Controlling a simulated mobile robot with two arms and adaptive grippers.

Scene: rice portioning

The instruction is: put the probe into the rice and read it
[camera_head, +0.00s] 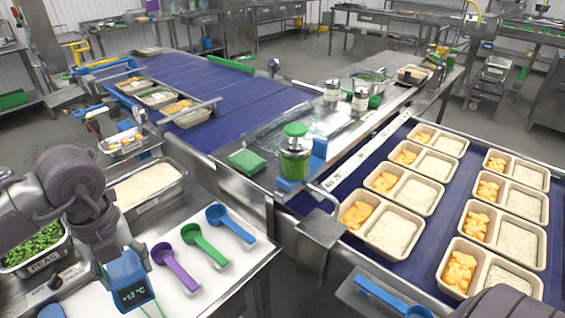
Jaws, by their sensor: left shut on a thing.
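A blue probe (126,281) with a dark display sits at the lower left. The display seems to read about +12 °C, but the digits are small. My left gripper (108,250) is shut on the probe's top and holds it over the front of the white board. The probe's tip cannot be made out. The steel pan of rice (176,184) is behind and to the right of my left gripper, apart from the probe.
Purple (176,270), green (205,245) and blue (232,225) scoops lie on the white board (215,280). A pan of peas (35,245) is at the left. Trays of rice and orange pieces (393,225) fill the right belt. A green-lidded jar (295,155) stands mid-table.

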